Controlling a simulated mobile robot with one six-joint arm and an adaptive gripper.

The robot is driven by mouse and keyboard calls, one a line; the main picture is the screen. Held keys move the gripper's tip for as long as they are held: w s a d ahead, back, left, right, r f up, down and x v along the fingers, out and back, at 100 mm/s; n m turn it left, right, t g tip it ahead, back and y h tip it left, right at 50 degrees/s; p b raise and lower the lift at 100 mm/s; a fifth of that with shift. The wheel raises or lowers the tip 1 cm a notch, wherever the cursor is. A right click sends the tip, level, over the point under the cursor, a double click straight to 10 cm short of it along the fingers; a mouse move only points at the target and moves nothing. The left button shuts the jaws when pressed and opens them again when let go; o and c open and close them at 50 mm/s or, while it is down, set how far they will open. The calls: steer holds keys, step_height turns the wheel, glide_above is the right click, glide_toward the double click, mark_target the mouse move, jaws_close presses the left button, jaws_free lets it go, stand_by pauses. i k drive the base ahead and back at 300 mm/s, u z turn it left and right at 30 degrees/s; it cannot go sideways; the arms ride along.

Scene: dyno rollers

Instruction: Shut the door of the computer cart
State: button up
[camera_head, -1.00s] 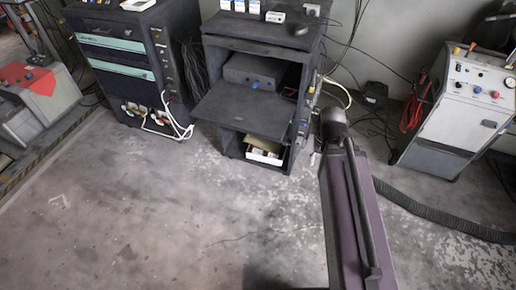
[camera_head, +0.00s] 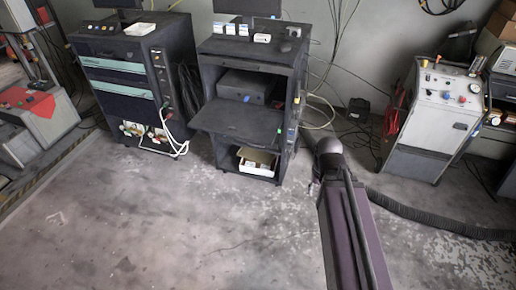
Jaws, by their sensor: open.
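The computer cart (camera_head: 208,75) is a dark, upright cabinet at the upper middle of the head view. Its door (camera_head: 240,122) is a dark flap that is folded down and sticks out from the front, below the middle compartment. A grey box-shaped unit (camera_head: 246,86) sits in that open compartment. Below the flap, an open lower space holds a white tray (camera_head: 257,161). My purple arm reaches up from the bottom right and ends in a dark round joint to the right of the cart's lower side. My gripper does not show; the arm appears apart from the door.
A second dark cabinet (camera_head: 126,87) with teal stripes and white cables stands left of the cart. A white machine (camera_head: 436,120) with gauges stands at the right. A black ribbed hose (camera_head: 440,223) lies on the floor. The concrete floor (camera_head: 170,235) in front is clear.

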mark_target(260, 128)
steer(key=z, duration=0.35)
steer(key=i, duration=1)
